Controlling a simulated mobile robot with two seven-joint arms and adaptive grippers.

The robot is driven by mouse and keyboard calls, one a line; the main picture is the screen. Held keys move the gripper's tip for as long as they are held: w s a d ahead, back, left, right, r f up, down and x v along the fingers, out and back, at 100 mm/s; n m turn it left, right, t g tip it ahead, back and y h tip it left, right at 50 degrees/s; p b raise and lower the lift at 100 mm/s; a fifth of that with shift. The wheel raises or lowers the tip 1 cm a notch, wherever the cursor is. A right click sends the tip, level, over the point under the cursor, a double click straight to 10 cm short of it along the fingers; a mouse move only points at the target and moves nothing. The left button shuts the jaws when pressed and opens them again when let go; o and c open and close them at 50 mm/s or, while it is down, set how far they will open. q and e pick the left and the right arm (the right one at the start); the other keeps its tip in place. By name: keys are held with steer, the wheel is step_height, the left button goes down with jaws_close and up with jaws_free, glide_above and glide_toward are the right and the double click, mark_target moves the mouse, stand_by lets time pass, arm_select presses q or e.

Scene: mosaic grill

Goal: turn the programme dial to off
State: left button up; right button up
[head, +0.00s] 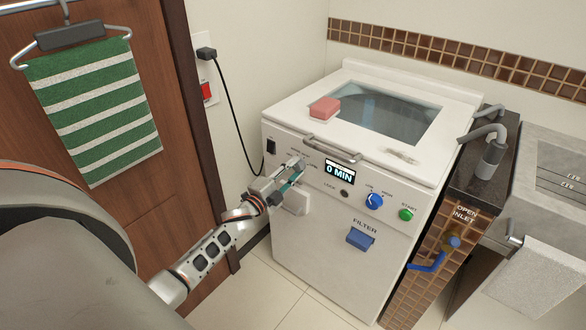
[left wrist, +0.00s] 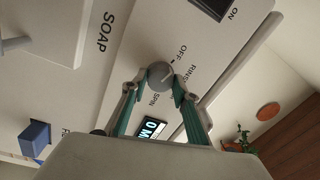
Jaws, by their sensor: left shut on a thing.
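The white washing machine (head: 330,235) stands against the wall. Its programme dial (left wrist: 160,75) is a small grey knob, with OFF, RINSE and SPIN printed around it in the left wrist view. A light mark on the dial appears to point toward OFF, but it is small. My left gripper (left wrist: 167,84) is shut on the dial, one fingertip on each side. In the head view the left gripper (head: 293,174) is at the panel's left part and hides the dial. The display (head: 340,172) reads 0 MIN. My right gripper is not in view.
A blue knob (head: 374,201), a green start button (head: 406,215) and a blue filter handle (head: 360,238) are on the front. A lid handle (head: 332,149) juts above the panel. A pink block (head: 325,109) lies on top. A sink counter (head: 560,150) stands at right.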

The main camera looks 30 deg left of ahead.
arm_select(q)
steer(key=shift+n, duration=0.5)
steer(key=o, duration=1.1)
steer(key=shift+s, duration=0.1)
steer(key=s, duration=0.8)
steer(key=s+f, duration=0.1)
steer(key=s, duration=0.2)
steer(key=shift+s+a, duration=0.4)
